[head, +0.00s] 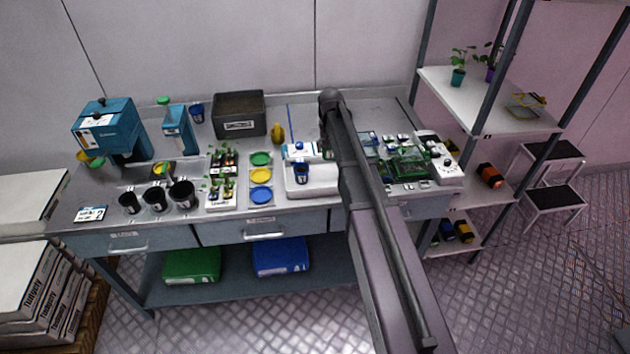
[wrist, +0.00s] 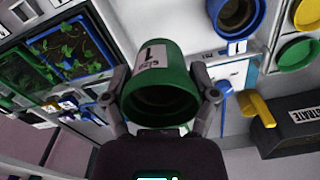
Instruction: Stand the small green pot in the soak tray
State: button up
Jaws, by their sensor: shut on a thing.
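The small green pot (wrist: 160,80) is in my gripper (wrist: 165,95), with one finger on each side of it. It has a white label marked 1, and its dark open mouth faces the wrist camera. In the head view my own arm hides most of the gripper and pot. A white tray (head: 318,190), which looks like the soak tray, is on the bench just left of my arm. A blue pot (head: 302,174) stands in it, and this pot also shows in the wrist view (wrist: 236,14). The held pot appears above the bench.
Green and yellow saucers (head: 261,175) lie left of the tray. Black pots (head: 181,193) and a seedling tray (head: 221,199) are farther left. A dark bin (head: 239,114) and a yellow object (head: 277,133) stand behind. Planted trays (head: 408,167) and a white device (head: 438,158) crowd the right.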

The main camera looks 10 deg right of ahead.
jog(key=shift+m, duration=0.4)
jog(key=shift+f, duration=0.2)
jog(key=b, duration=0.6)
send_over(327, 179)
notch_tip(327, 179, down, 6)
jog(key=shift+f+b, duration=1.9)
jog(key=shift+b, duration=0.2)
jog(key=shift+f, duration=0.1)
jog(key=o, duration=1)
jog(key=shift+c, duration=0.2)
